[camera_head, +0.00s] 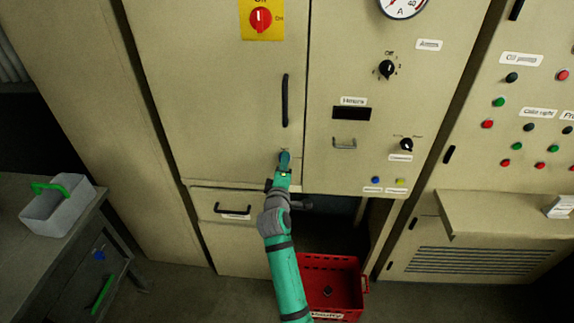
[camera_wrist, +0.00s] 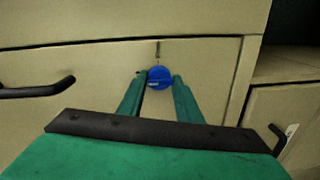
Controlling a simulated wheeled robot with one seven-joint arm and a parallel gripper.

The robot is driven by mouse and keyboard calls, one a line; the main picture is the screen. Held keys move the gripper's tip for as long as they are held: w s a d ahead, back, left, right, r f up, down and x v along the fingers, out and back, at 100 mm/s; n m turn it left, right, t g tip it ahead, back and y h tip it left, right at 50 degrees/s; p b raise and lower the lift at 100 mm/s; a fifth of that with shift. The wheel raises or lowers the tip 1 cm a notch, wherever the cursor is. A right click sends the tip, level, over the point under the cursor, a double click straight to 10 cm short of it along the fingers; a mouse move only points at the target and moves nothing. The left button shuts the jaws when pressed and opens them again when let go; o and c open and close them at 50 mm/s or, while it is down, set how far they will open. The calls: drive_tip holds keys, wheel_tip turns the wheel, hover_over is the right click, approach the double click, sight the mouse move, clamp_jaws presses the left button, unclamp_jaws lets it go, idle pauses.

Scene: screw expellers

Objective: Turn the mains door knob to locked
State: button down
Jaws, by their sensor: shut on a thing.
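The mains door knob (camera_wrist: 160,74) is a round blue knob in the wrist view, on the beige cabinet door (camera_head: 215,105). A short dark vertical mark shows on the panel just above it. My gripper (camera_wrist: 160,84) has one green finger on each side of the knob and is shut on it. A pale, nearly level bar shows low on the knob's face; its exact setting is hard to read. In the head view my gripper (camera_head: 284,160) reaches the door's lower right part, below the black vertical handle (camera_head: 285,100), and hides most of the knob.
A red switch (camera_head: 261,19) on a yellow plate sits higher on the same door. A panel with a black dial (camera_head: 387,69) stands to the right. A drawer handle (camera_head: 232,209) sticks out below. A red crate (camera_head: 312,263) and a grey bin (camera_head: 72,212) flank my arm.

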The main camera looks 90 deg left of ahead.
drive_tip(key=shift+w+r, duration=0.15)
drive_tip(key=shift+w, duration=0.05)
drive_tip(key=c, duration=1.3)
unclamp_jaws()
drive_tip(key=shift+c, duration=0.2)
drive_tip(key=shift+o, duration=0.2)
drive_tip(key=shift+s, duration=0.1)
drive_tip(key=s+d, duration=0.1)
drive_tip(key=d, duration=0.9)
drive_tip(key=shift+s+d+r, duration=0.3)
drive_tip(key=shift+d, duration=0.05)
